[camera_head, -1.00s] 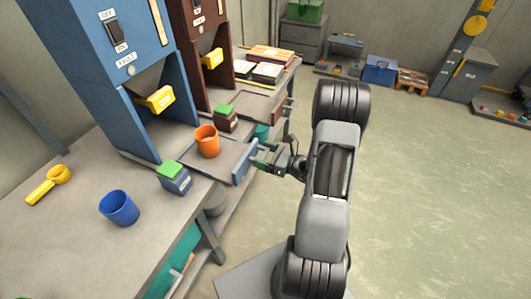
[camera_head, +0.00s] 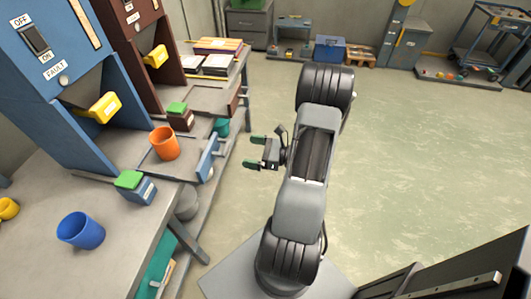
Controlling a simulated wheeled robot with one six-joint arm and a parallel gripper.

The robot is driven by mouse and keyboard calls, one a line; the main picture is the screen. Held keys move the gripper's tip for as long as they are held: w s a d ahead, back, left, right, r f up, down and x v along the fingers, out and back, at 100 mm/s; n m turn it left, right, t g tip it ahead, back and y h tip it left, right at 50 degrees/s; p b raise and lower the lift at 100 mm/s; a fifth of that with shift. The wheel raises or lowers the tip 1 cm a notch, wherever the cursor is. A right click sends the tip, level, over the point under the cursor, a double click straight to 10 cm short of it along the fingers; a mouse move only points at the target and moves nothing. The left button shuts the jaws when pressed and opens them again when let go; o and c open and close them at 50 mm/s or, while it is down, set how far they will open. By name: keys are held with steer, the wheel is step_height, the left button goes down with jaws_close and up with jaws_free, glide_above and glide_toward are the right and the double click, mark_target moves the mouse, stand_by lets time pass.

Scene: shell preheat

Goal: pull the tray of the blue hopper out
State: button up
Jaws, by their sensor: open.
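The blue hopper (camera_head: 65,75) stands on the workbench at the left, with a yellow lever (camera_head: 103,107) above its opening. Its grey tray (camera_head: 186,168) extends out from the hopper's foot, with a blue front plate (camera_head: 207,158) at its right end. An orange cup (camera_head: 164,143) appears to stand upright on the tray. My gripper (camera_head: 253,152) is open and empty, to the right of the front plate. Its green-tipped fingers point left, and a visible gap separates them from the plate.
A green-topped box (camera_head: 135,187) and a blue cup (camera_head: 80,230) stand on the bench (camera_head: 120,245) in front. A brown hopper (camera_head: 145,45) with its own tray is behind. Open floor lies to the right. A dark panel (camera_head: 455,275) shows at lower right.

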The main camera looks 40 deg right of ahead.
steer(key=shift+v, duration=2.4)
